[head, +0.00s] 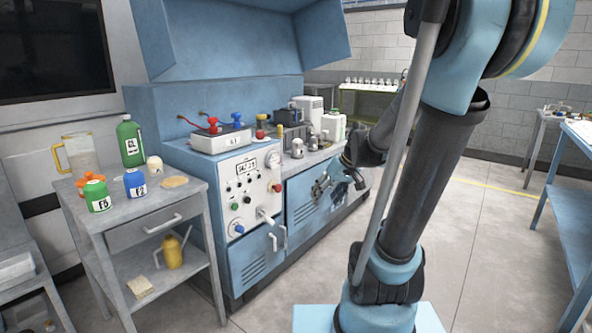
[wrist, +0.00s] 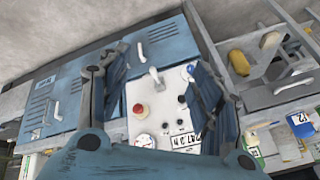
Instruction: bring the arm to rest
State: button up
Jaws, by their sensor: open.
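My arm rises from its base in front of the blue bench (head: 232,266), bends at the top of the head view and comes back down toward the bench. My gripper (head: 322,186) hangs in the air in front of the blue lower doors. In the wrist view my gripper (wrist: 160,90) has its two fingers spread wide, with nothing between them. The control panel (head: 247,195) shows in the gap, beyond the fingers; it also shows in the wrist view (wrist: 147,128). The fingers hide parts of the panel and doors.
A grey cart (head: 146,216) at the left holds a green bottle (head: 130,142), a jug (head: 80,152) and small jars; a yellow oil can (head: 173,251) is on its lower shelf. A blue table (head: 577,140) stands at the right. The floor between is clear.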

jog(key=s+d+f+m+h, duration=0.1)
jog(key=s+d+f+h, duration=0.1)
jog(key=s, duration=0.7)
jog(key=s+d+f+m+g+h, duration=0.1)
jog(key=s+d+f+m+h, duration=0.1)
jog(key=s+d, duration=0.4)
jog(key=s+f, duration=0.1)
jog(key=s, duration=0.3)
jog(key=shift+d+f, duration=0.3)
jog(key=shift+f, duration=0.1)
